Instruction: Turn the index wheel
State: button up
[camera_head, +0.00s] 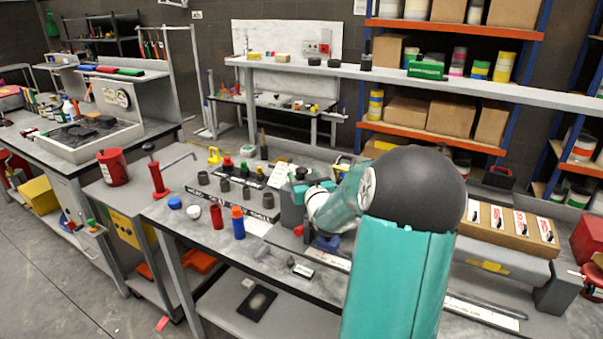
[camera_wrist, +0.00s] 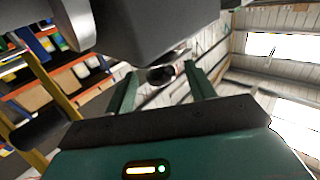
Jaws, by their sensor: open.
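My gripper (camera_wrist: 162,72) is open, with its two green fingers apart in the wrist view. A small dark round part (camera_wrist: 160,75) with a pale end shows between the fingertips; it may be the index wheel, but I cannot tell for sure. No grip on it shows. A large dark grey block (camera_wrist: 150,32) hangs close above the fingers in that view. In the head view my arm reaches over the bench to a grey block-like fixture (camera_head: 291,212), and my arm partly hides that area.
On the bench (camera_head: 185,228) stand a blue-orange bottle (camera_head: 238,222), a red cylinder (camera_head: 217,216), several dark cups and a red hand pump (camera_head: 157,178). A cardboard tray (camera_head: 490,237) lies right of my arm. Shelves with boxes stand behind.

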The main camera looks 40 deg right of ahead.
jog(key=shift+x, duration=1.2)
jog(key=c, duration=1)
jog(key=shift+o, duration=0.2)
jog(key=shift+a+m+g+h, duration=0.15)
jog(key=shift+m+g+h, duration=0.15)
jog(key=shift+h, duration=0.1)
